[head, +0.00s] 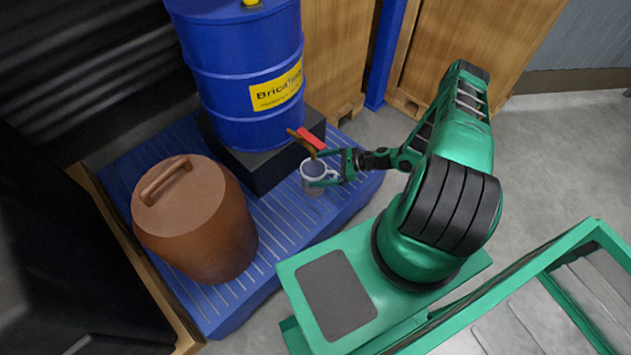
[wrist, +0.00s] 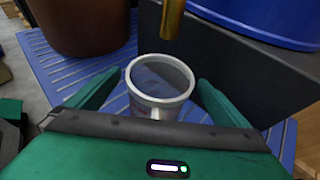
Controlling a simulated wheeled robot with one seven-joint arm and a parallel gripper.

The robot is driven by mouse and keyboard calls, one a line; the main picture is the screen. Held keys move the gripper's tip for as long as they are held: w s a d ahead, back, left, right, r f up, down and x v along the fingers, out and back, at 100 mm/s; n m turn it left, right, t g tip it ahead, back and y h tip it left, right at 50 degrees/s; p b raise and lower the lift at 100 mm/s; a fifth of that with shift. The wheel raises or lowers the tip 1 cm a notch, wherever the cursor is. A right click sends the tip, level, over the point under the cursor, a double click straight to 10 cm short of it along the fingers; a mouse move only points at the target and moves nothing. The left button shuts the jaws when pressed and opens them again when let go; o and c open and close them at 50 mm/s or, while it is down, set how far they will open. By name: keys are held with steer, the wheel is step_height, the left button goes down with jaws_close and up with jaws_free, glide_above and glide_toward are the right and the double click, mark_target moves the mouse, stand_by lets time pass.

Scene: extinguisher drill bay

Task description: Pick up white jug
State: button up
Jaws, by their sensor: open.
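The white jug (head: 312,187) stands upright at the edge of the blue slatted pallet, below a brass tap (head: 306,139) with a red handle. In the wrist view the jug (wrist: 160,105) is seen from above, with its round rim open and a greyish inside; I cannot tell whether it holds liquid. My gripper (head: 325,168) is open at the jug, with one green finger on each side of it. In the wrist view a gap shows between each finger and the jug. The jug's lower part is mostly hidden by my gripper in the wrist view.
A blue drum (head: 245,75) stands on a black block (head: 262,168) behind the jug. A brown lidded container (head: 195,220) stands to the left on the blue pallet (head: 285,225). The tap (wrist: 172,18) hangs close above the jug. Wooden crates (head: 335,45) stand behind.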

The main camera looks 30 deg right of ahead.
steer(key=shift+w+a+f, duration=0.25)
steer(key=shift+w+a, duration=0.05)
steer(key=shift+a, duration=0.15)
steer(key=shift+c, duration=0.6)
steer(key=c, duration=1.4)
steer(key=shift+r, duration=0.15)
